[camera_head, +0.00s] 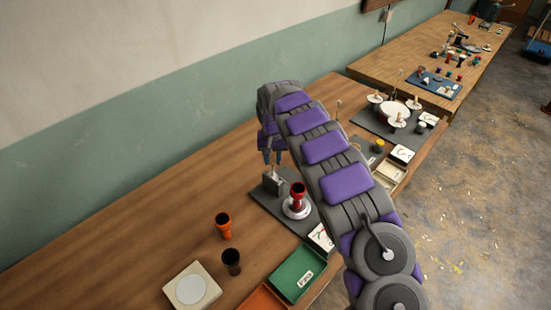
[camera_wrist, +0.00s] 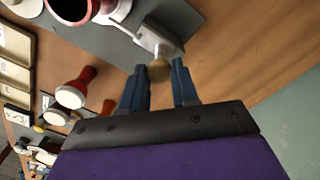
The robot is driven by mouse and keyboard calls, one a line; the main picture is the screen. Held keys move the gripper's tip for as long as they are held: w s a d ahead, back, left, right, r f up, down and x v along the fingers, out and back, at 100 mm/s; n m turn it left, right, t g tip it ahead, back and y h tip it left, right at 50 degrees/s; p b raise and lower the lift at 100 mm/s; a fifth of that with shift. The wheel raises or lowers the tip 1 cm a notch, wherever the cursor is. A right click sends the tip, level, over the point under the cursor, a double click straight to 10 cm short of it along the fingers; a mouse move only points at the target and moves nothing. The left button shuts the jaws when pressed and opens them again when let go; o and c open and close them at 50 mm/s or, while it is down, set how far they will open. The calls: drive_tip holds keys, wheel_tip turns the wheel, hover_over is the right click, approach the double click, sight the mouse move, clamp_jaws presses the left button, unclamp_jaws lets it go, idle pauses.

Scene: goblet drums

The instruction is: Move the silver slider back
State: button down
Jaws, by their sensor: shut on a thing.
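The silver slider (camera_wrist: 155,38) is a small metal block with a rounded tan knob (camera_wrist: 159,71), on the grey board in the wrist view. In the head view the slider (camera_head: 271,180) is at the board's far left corner, partly under my gripper. My gripper (camera_head: 273,160) points down at it. In the wrist view my gripper (camera_wrist: 160,72) has its two blue-grey fingers on either side of the knob, shut on it. A red goblet drum (camera_head: 298,190) stands on a round silver base (camera_head: 296,208) just right of the slider.
The grey board (camera_head: 279,211) lies on a wooden table (camera_head: 130,240). My arm hides part of the table. Bare wood lies left of the board.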

drive_tip(key=shift+w+a+r+p, duration=0.15)
drive_tip(key=shift+w+a+p, duration=0.9)
drive_tip(key=shift+w+a, duration=0.2)
drive_tip(key=c, duration=1.3)
unclamp_jaws()
drive_tip(key=o, duration=0.5)
drive_tip(key=shift+w+a, duration=0.1)
drive_tip(key=shift+a, duration=0.1)
drive_tip(key=shift+c, duration=0.2)
drive_tip(key=shift+d, duration=0.1)
